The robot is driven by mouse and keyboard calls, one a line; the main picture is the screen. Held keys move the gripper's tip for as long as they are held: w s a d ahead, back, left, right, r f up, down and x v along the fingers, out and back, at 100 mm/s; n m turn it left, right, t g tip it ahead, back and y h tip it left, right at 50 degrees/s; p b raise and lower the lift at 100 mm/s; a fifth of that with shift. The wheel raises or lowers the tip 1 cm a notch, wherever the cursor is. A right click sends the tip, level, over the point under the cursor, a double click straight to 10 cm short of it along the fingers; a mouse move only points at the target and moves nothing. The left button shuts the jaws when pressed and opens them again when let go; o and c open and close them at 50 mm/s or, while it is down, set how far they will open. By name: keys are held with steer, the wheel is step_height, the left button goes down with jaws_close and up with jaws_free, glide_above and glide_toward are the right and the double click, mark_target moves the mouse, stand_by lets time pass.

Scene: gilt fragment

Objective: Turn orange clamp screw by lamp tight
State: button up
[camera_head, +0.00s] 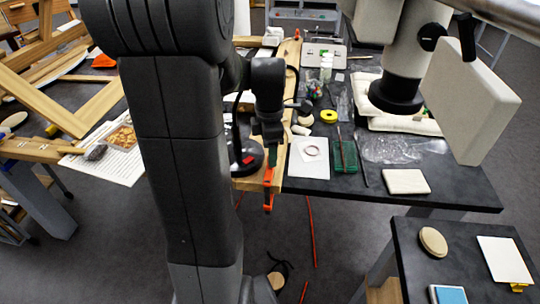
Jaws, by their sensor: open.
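The orange clamp (268,196) is fixed at the front end of the wooden board along the table's left edge. Its bar hangs below the board, and its upper part is partly hidden by my gripper. My gripper (271,153) points down just above the clamp, and its fingers are small and dark here. It is open; I cannot tell whether it touches the clamp or its screw. A round black base with a red patch (248,160), perhaps the lamp's, stands just left of the gripper, partly hidden by my arm.
A white sheet (309,158), a green box (344,157) and yellow tape (328,116) lie right of the gripper on the dark table (452,182). A large microscope-like instrument (407,60) overhangs the right. Orange cords (311,232) hang below. My arm hides the left middle.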

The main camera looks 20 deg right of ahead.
steer(key=shift+w+d+f, duration=0.15)
steer(key=shift+f, duration=1.5)
steer(key=c, duration=1)
